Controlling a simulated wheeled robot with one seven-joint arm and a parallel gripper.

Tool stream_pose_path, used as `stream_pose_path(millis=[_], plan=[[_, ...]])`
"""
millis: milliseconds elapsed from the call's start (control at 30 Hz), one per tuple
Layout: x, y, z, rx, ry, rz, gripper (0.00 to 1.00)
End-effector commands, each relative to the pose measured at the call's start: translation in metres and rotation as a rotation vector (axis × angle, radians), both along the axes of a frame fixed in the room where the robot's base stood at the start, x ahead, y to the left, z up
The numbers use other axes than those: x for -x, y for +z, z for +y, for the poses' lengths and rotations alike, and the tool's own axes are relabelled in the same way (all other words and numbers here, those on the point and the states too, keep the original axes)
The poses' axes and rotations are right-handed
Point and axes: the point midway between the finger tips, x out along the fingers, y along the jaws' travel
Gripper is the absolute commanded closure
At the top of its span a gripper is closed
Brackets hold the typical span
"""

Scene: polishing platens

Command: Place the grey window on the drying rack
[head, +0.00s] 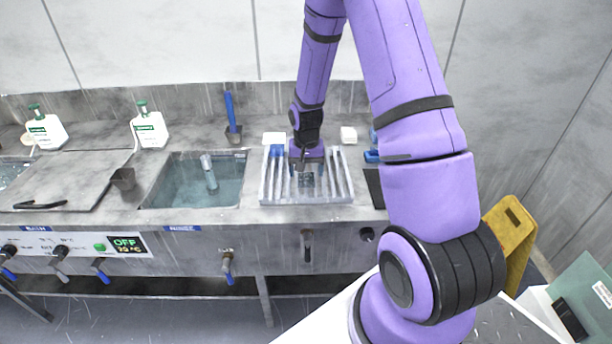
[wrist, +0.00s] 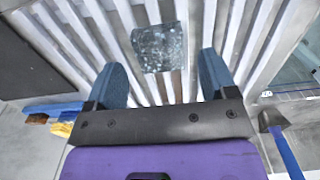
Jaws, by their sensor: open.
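The grey window (wrist: 157,48) is a small, square, translucent speckled piece. In the wrist view it lies flat on the slats of the drying rack (wrist: 243,35), slightly askew to them. The rack (head: 268,198) is a pale slatted frame on the counter, right of the sink, in the head view. My gripper (wrist: 162,76) is open, its two blue fingers apart with nothing held between them. The window shows beyond and between the fingertips. In the head view my gripper (head: 306,166) is low over the rack and partly hides what lies beneath.
A water-filled sink (head: 205,185) is left of the rack. A blue-handled tool (head: 231,112) stands behind, between them. White bottles (head: 150,127) stand at the back left. A dark plate (head: 375,188) and blue-handled tools (wrist: 55,108) lie beside the rack.

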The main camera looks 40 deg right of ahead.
Motion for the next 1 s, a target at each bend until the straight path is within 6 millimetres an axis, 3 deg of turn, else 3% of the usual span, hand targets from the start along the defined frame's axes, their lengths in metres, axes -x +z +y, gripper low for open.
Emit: stream_pose_path(millis=[300,767,1000], plan=[[-0.001,0.061,0.000,0.001,0.000,-0.004,0.22],[0.003,0.114,0.006,0.007,0.023,-0.019,0.22],[0.028,0.190,0.035,0.035,0.121,-0.095,0.22]])
